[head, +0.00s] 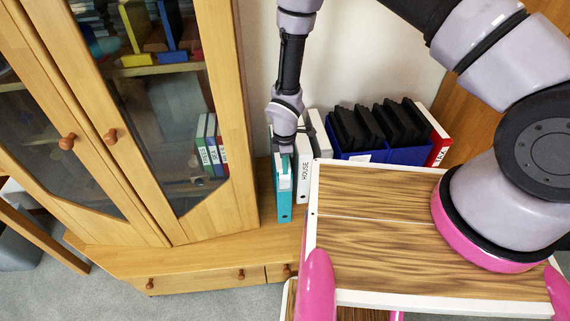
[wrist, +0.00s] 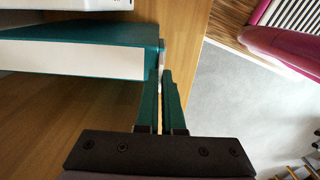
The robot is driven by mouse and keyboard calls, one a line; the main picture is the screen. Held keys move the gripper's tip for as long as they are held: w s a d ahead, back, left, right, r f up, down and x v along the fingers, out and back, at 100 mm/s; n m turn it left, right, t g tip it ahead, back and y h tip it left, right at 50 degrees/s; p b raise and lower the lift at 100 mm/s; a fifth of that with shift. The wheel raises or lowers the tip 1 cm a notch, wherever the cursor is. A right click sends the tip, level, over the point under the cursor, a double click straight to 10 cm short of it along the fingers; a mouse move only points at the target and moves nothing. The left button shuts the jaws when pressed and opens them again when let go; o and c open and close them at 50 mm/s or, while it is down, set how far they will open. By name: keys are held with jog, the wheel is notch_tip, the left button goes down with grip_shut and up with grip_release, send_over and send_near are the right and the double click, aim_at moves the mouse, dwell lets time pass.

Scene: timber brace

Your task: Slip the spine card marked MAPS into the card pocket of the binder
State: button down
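The teal binder (head: 284,207) stands upright on the wooden cabinet top, its spine facing out. It also shows in the wrist view (wrist: 85,32) as a teal cover with a pale page block. My gripper (head: 285,160) is at the upper part of this spine. In the wrist view, its two teal fingers (wrist: 165,76) are close together beside the spine edge. A pale piece (head: 284,183), which seems to be the spine card, shows just below the fingertips against the spine. Its lettering cannot be read. The card pocket's edges cannot be made out from the card.
A white binder marked HOUSE (head: 303,178) stands close to the right of the teal one. Blue boxes with black items (head: 385,156) and a red binder (head: 438,150) are farther right. A glass-door cabinet (head: 232,110) is at left. A wood-grain top (head: 375,235) is in front.

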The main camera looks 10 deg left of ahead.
jog(key=shift+f, duration=0.35)
jog(key=shift+c, duration=2.4)
grip_release()
jog(key=shift+r, duration=4.05)
